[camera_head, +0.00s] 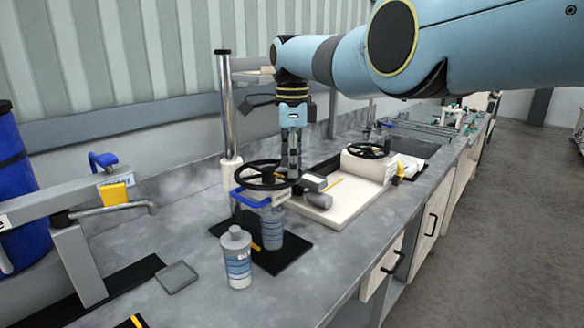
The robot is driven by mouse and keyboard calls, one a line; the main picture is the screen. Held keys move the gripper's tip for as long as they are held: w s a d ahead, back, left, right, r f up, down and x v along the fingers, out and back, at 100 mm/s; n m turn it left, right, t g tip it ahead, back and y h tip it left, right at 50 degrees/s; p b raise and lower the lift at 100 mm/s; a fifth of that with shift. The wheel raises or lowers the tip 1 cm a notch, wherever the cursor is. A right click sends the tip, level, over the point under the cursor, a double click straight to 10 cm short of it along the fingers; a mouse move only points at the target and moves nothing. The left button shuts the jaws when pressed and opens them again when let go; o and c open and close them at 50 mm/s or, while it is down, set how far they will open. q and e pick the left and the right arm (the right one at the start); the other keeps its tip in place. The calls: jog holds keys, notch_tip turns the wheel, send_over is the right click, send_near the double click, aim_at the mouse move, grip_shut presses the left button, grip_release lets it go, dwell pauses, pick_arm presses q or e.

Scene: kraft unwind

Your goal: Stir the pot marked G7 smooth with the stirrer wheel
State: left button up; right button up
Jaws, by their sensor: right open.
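The stirrer wheel (264,176) is a black spoked handwheel on a stand with a chrome post (228,110). Under it, on a black base plate (290,250), stands a pot (271,228) with blue bands, partly hidden by the wheel and a blue handle. A second pot (237,262), white and grey with a blue-banded label, stands in front on the bench. The G7 mark is too small to read on either. My right gripper (291,172) points down at the wheel's right side, open; whether it touches the rim cannot be told. My left gripper is not in view.
A cream tray machine (345,206) with its own black wheel (368,150) stands right of the stirrer. At left are a grey crank device (85,225) with a yellow block and a blue drum (18,190).

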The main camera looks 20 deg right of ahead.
notch_tip(320, 180, up, 11)
jog(key=shift+f, duration=0.2)
jog(key=shift+f, duration=0.1)
dwell(0.9)
